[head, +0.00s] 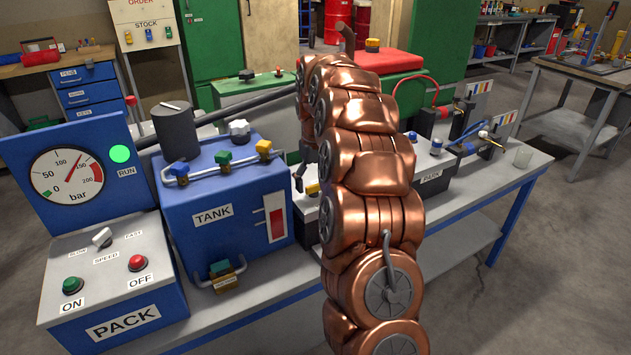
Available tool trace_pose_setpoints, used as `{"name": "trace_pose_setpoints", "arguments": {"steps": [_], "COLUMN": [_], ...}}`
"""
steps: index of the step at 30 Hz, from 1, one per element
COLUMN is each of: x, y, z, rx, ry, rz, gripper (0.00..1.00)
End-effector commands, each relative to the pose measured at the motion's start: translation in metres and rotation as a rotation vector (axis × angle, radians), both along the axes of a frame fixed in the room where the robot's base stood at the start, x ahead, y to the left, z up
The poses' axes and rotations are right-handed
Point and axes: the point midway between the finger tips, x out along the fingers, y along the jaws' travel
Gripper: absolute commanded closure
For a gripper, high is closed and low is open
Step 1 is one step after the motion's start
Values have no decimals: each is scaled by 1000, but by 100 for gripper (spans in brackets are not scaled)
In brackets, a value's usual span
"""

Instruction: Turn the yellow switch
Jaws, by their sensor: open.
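My arm hides the right part of that box and possibly part of the switch. I cannot tell whether a finger touches the switch or how it is turned. Another yellow knob (264,147) is on the blue tank's pipe, left of my gripper.
The blue tank (213,240) stands close on the left, with a grey cylinder (176,131) on top. The PACK box (115,285) and gauge panel (75,176) are further left.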

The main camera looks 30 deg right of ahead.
Motion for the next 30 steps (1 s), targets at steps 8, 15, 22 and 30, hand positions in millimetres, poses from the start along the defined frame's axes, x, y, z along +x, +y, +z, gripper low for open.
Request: {"name": "trace_pose_setpoints", "arguments": {"steps": [8, 15, 22, 30], "x": [2, 2, 1, 1], "y": [-1, -1, -1, -1], "z": [20, 56, 85, 110], "rx": [-3, -3, -2, -1], "ry": [-6, -6, -3, -3], "rz": [0, 0, -1, -1], "gripper": [12, 12, 12, 12]}}
